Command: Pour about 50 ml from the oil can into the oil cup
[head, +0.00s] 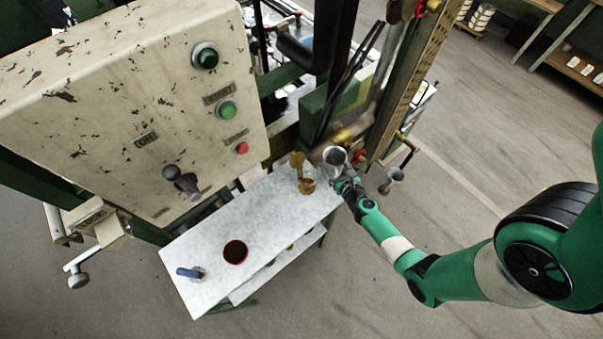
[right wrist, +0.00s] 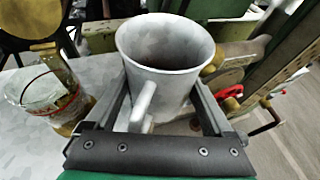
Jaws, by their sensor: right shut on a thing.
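The oil can, a grey mug-shaped metal vessel (head: 335,156) with a side handle, is in my right gripper (head: 347,182). In the right wrist view the can (right wrist: 165,62) sits between the two fingers, looking roughly upright with its mouth up. Its handle faces the camera; no liquid can be made out inside. The oil cup (head: 306,186), a glass cup with brass parts and a raised brass lid, stands at the far end of the pale table, just left of the can. In the right wrist view the oil cup (right wrist: 52,98) is apart from the left finger. My left gripper is out of view.
The pale table (head: 212,223) carries a dark red round container (head: 235,252) and a blue-handled item (head: 190,273). A worn control box (head: 135,100) rises behind its left part. Machine posts and a wooden beam (head: 405,80) stand close to the can. Floor on the right is open.

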